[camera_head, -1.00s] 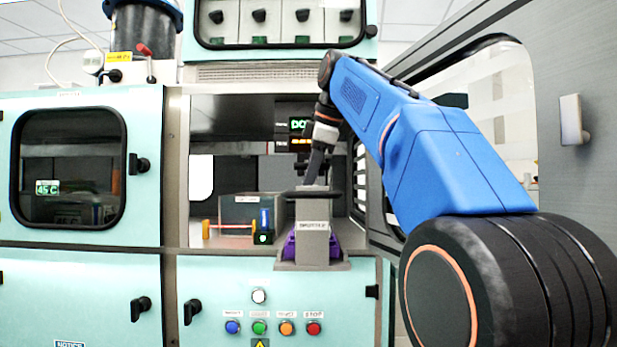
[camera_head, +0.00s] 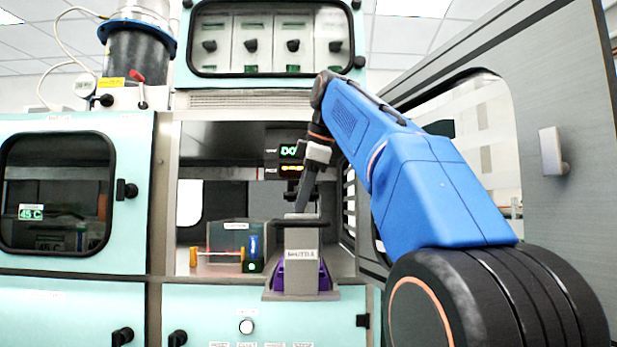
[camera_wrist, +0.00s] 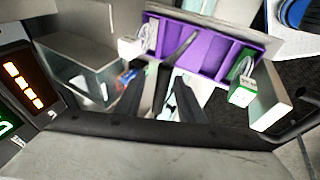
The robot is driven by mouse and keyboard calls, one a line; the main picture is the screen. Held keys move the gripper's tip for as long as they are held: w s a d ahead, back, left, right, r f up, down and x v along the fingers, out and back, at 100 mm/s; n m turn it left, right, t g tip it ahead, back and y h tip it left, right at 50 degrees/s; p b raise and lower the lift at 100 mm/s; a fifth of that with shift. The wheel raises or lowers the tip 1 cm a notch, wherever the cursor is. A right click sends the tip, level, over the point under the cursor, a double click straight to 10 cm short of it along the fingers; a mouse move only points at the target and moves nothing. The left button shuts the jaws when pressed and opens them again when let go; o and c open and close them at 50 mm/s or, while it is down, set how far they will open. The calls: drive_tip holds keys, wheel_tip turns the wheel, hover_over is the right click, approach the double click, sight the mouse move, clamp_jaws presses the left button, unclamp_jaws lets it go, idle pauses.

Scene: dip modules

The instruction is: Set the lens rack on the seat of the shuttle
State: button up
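A grey block with a white label (camera_head: 302,254) stands at the front edge of the open bay, with purple sides (camera_head: 318,276) near its foot. The label is too blurred to read, and I cannot tell surely which part is the lens rack and which the shuttle seat. A dark flat plate (camera_head: 325,222) lies over the block. My gripper (camera_head: 303,207) points down onto its top. In the wrist view a purple slotted body (camera_wrist: 207,60) lies beyond my gripper (camera_wrist: 160,100), whose dark fingers stand somewhat apart. What lies between them is unclear.
A see-through box (camera_head: 228,238) stands left in the bay, with a blue-and-black unit (camera_head: 253,252) beside it. It also shows in the wrist view (camera_wrist: 85,68). A lit display (camera_head: 290,150) hangs behind. The open grey door (camera_head: 570,110) is at the right.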

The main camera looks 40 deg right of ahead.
drive_tip(key=v, duration=0.9)
drive_tip(key=shift+s+r, duration=0.2)
drive_tip(key=shift+r, duration=0.15)
drive_tip(key=shift+a, duration=0.1)
